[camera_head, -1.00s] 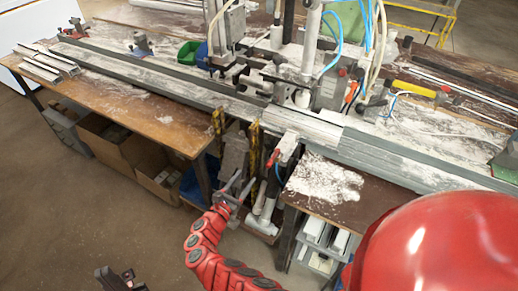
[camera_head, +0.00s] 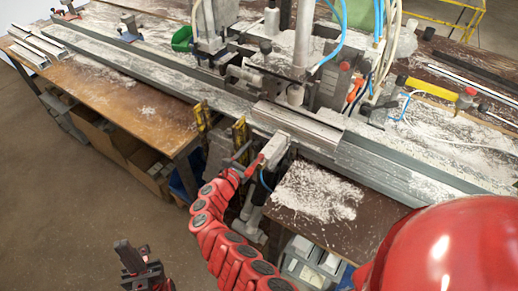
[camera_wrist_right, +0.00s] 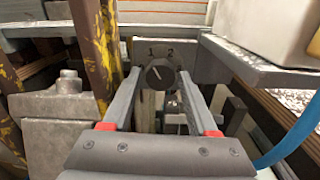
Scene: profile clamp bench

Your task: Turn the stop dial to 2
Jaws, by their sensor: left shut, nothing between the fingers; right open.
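The stop dial (camera_wrist_right: 158,74) is a round dark knob on a grey plate marked 1 and 2, seen in the right wrist view. Its pale pointer line leans up and left, towards the 1. My right gripper (camera_wrist_right: 160,103) is open, its two fingers pointing at the dial, one to each side in the picture. I cannot tell whether they touch it. In the head view my right gripper (camera_head: 243,163) is at the bench front below the clamp, and the dial cannot be made out there. My left gripper (camera_head: 124,247) is shut and empty, low over the floor.
Yellow-and-black striped posts (camera_head: 240,132) stand left of my right gripper; one also shows close in the right wrist view (camera_wrist_right: 90,40). A metal ledge (camera_wrist_right: 245,65) and a blue hose (camera_wrist_right: 290,140) lie to the right. The floor (camera_head: 60,200) at left is clear.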

